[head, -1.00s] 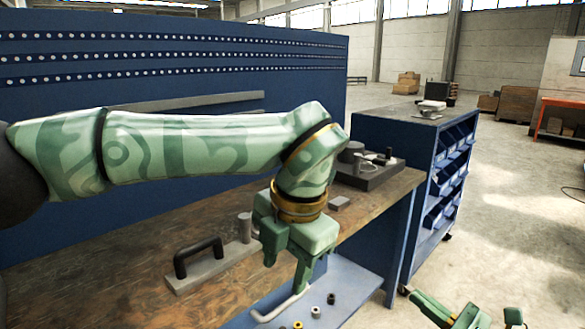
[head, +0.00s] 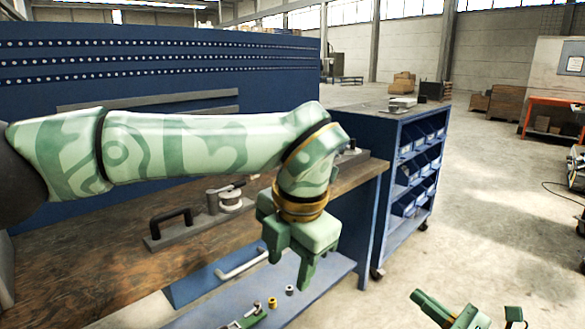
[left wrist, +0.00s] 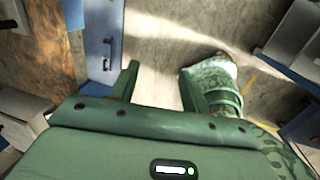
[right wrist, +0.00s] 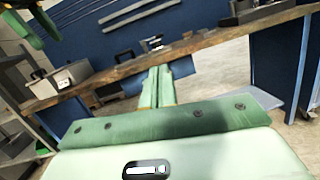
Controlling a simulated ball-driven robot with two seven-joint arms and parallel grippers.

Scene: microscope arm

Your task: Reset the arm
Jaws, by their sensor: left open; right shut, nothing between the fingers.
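On the wooden bench (head: 75,282), a grey plate with a black handle (head: 172,222) stands beside a round metal part with a small lever (head: 230,198). I cannot tell for certain which piece is the arm. My left gripper (head: 288,272) is open and empty, pointing down in front of the bench, apart from these parts. The left wrist view shows its spread fingers (left wrist: 158,88) over the floor. My right gripper (right wrist: 158,86) is shut and empty in the right wrist view, pointing toward the bench. My left arm hides part of the bench in the head view.
A blue drawer front with a pale handle (head: 243,262) is below the bench edge. Small nuts (head: 272,302) lie on a blue surface nearby. A blue cabinet with bins (head: 415,165) stands right of the bench.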

